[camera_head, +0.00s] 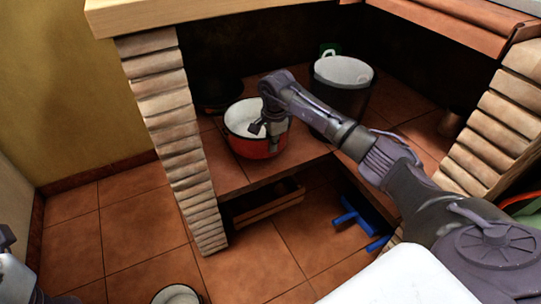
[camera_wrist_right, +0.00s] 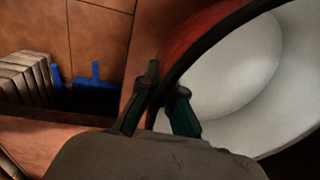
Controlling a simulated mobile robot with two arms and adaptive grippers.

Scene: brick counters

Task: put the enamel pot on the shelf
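The enamel pot (camera_head: 258,148) is red outside and white inside. It sits upright on the tiled shelf (camera_head: 222,168) under the counter, in the head view. My right gripper (camera_head: 265,130) is at the pot's near-right rim. In the right wrist view, the gripper's fingers (camera_wrist_right: 167,95) straddle the pot wall, one outside and one over the white inside (camera_wrist_right: 240,80), with a gap between them; the gripper looks open. Contact with the wall is unclear. At the left edge of the head view a part of my left arm shows, but its fingers cannot be made out.
A large dark pot with a pale top (camera_head: 343,72) stands behind and right of the enamel pot. A dark vessel (camera_head: 218,95) is at its left. Brick pillars (camera_head: 172,130) flank the opening, and the counter edge (camera_head: 200,12) lies above. A wooden crate (camera_head: 268,204) and blue objects (camera_head: 355,215) are below.

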